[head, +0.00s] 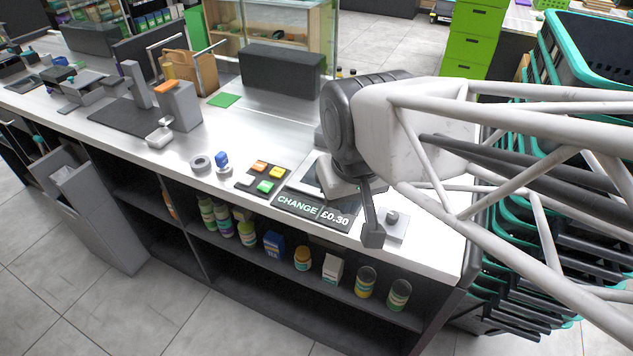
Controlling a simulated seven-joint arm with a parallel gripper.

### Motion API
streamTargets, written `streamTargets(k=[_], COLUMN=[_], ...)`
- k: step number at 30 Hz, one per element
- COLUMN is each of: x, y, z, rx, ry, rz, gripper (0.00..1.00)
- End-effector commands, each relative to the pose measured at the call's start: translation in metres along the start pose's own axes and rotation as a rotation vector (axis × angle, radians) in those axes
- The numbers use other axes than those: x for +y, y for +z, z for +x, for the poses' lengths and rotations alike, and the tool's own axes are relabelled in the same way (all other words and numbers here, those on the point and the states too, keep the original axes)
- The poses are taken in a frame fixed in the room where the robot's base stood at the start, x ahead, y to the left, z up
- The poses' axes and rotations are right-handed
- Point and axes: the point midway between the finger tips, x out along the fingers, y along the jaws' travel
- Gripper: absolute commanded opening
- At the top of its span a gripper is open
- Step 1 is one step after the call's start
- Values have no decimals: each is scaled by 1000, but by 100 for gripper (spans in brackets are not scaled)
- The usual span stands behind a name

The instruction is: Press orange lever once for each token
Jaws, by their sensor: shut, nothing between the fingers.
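A flat orange piece (166,87), which looks like the orange lever, lies on top of a grey box-shaped dispenser (181,108) at the left of the counter. A pad (250,187) in the middle carries an orange button (259,167), a yellow one (275,172) and a green one (265,186). A display (313,209) reads "CHANGE £0.30". My gripper (372,237) is shut and empty, pointing down by the counter's front edge at the right, far from the orange piece. I cannot make out any tokens for certain.
A small plate with a round knob (392,217) sits right beside my gripper. The metal counter (235,125) is bare behind the pad.

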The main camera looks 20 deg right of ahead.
Motion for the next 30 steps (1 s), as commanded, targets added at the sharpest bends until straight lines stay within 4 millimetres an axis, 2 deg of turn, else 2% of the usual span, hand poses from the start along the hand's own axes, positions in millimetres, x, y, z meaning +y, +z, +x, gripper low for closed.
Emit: streamTargets(k=[24,30], x=[0,-1], y=[0,-8], z=[0,-2], rx=[0,4], ry=[0,1], rz=[0,-6], gripper=[0,0])
